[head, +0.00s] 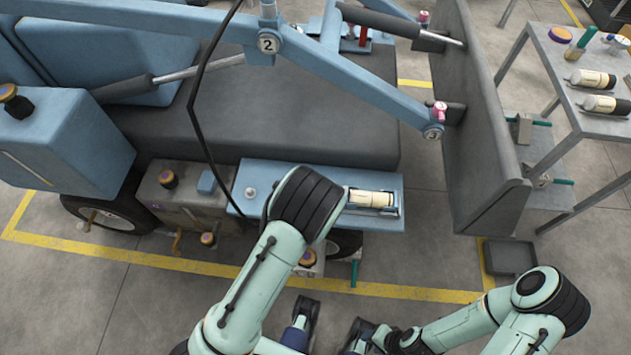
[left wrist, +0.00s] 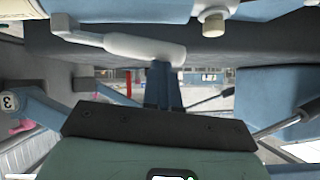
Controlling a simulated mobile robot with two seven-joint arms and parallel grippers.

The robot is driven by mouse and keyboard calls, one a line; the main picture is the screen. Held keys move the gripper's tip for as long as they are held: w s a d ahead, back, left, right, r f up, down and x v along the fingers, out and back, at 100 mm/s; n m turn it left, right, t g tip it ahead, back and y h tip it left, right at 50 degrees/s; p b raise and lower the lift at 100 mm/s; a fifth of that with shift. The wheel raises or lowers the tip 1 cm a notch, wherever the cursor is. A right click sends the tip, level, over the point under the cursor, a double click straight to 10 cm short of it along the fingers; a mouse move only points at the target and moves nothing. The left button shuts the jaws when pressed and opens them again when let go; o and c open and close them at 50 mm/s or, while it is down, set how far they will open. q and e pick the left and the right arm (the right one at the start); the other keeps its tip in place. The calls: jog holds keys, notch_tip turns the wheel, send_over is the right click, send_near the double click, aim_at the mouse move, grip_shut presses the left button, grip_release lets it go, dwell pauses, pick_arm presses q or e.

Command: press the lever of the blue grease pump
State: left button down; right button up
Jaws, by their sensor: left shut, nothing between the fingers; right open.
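The blue grease pump (head: 386,222) is a long blue housing on the near side of the blue machine, with a cream cartridge (head: 372,198) and a pale knob (head: 250,193). My left arm hides its middle in the head view. In the left wrist view, its blue body (left wrist: 270,9) runs along the top, with the grey-white lever (left wrist: 140,48) below it. My left gripper (left wrist: 163,70) is shut and empty, its tips at the lever's thick grip; contact cannot be told. My right gripper (head: 331,322) is open and empty, low in the head view, apart from the pump.
The blue loader's arm (head: 350,85) and upright grey plate (head: 470,120) stand behind and right. A grey box with capped fittings (head: 185,195) is left of the pump. A metal table (head: 590,125) with grease cartridges is at right. Yellow lines mark the open floor in front.

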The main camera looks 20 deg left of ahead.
pick_arm(q)
jog(key=shift+s+a+f+n+b, duration=0.1)
jog(key=shift+a+f+n+b, duration=0.25)
jog(key=shift+f, duration=0.3)
jog(key=shift+f+b, duration=0.3)
jog(key=shift+b, duration=0.05)
pick_arm(e)
jog(key=shift+w+a+f, duration=0.15)
jog(key=shift+f, duration=0.25)
jog(key=shift+w+a+f, duration=0.1)
jog(key=shift+f, duration=0.3)
pick_arm(q)
jog(key=shift+s+f, duration=0.1)
